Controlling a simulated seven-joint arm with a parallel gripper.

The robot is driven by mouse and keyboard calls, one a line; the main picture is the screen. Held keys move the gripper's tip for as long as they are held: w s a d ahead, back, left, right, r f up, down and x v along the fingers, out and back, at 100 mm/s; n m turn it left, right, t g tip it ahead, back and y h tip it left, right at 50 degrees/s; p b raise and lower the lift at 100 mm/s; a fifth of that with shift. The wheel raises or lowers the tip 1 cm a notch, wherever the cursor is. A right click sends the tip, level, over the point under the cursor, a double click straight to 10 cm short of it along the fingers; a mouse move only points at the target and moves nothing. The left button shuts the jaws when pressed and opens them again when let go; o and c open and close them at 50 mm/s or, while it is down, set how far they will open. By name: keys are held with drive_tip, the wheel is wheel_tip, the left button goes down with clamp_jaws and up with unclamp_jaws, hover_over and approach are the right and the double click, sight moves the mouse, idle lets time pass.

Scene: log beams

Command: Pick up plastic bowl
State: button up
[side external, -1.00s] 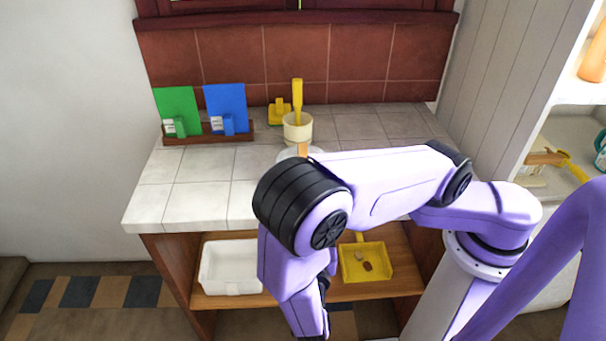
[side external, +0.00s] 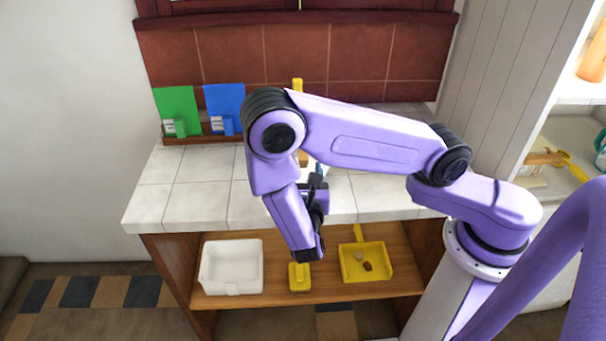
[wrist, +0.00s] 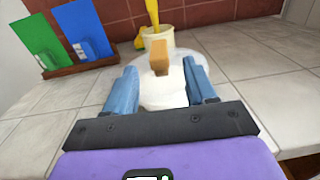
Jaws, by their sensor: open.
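A white, rounded vessel that looks like the plastic bowl (wrist: 162,95) stands on the tiled counter in the wrist view. A brown wooden block or handle (wrist: 160,57) rises at its far side. My gripper (wrist: 161,70) is open, with one blue finger on each side of the white vessel. I cannot tell whether the fingers touch it. In the side view my gripper (side external: 318,172) is partly hidden by my arm and reaches over the counter's front part. The wooden handle (side external: 303,158) shows beside it, while the vessel is mostly hidden.
A cream pot (wrist: 158,40) with a yellow-handled tool stands behind. Green (side external: 176,108) and blue (side external: 224,104) boards stand in a rack at back left. The lower shelf holds a white tub (side external: 230,268) and a yellow dustpan (side external: 366,265). The counter's left is clear.

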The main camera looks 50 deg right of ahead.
drive_tip(key=shift+x, duration=1.25)
clamp_jaws()
drive_tip(key=shift+a+r, duration=0.1)
